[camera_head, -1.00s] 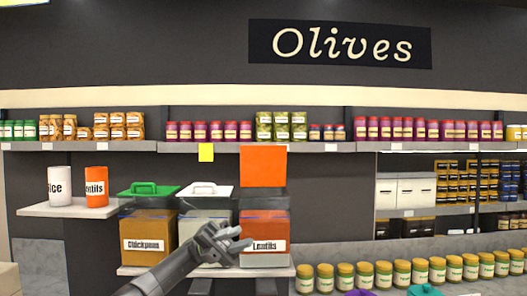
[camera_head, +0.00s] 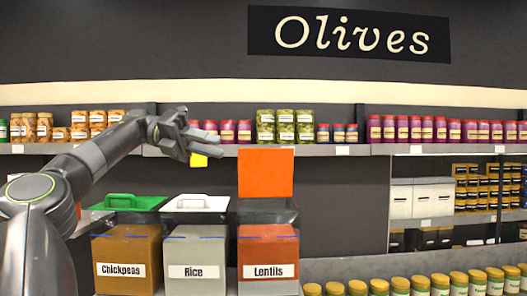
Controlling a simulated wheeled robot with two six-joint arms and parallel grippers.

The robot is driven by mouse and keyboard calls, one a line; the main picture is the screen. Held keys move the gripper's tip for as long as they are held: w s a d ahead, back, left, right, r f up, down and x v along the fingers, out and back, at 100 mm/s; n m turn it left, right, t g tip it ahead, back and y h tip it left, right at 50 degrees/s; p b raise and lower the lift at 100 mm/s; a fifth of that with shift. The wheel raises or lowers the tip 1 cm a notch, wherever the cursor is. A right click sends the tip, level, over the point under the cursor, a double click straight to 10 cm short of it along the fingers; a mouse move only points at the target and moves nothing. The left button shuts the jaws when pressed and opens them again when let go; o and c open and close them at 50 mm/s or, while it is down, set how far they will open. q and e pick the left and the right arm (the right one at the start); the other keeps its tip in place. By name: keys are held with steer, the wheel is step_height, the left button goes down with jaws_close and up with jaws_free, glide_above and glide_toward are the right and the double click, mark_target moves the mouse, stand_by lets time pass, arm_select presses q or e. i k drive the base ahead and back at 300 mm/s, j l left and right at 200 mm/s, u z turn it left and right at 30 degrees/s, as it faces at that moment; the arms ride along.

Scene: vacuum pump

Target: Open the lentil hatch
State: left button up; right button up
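The lentils bin (camera_head: 268,252) is an orange-red box labelled "Lentils", at the right of three bins in the head view. Its orange hatch (camera_head: 265,173) stands upright above the bin's dark upper part, in the raised, open position. My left gripper (camera_head: 203,133) is up and to the left of the hatch, in front of the shelf of jars. It is apart from the hatch and holds nothing that I can see. The angle does not show clearly whether its fingers are apart. My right gripper is not in view.
The rice bin (camera_head: 195,255) with a white lid (camera_head: 197,203) and the chickpeas bin (camera_head: 127,248) with a green lid (camera_head: 127,202) stand left of the lentils bin, lids down. A jar shelf (camera_head: 330,150) runs behind. Jars (camera_head: 420,284) stand at the lower right.

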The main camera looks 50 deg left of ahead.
mark_target(262, 172)
steer(key=i+j, duration=0.15)
steer(key=j, duration=0.2)
steer(key=i+j, duration=0.15)
steer(key=j, duration=0.15)
steer(key=i+j, duration=0.15)
steer(key=j, duration=0.2)
steer(key=i+j, duration=0.2)
steer(key=j, duration=0.15)
steer(key=i+j, duration=0.15)
steer(key=j, duration=0.2)
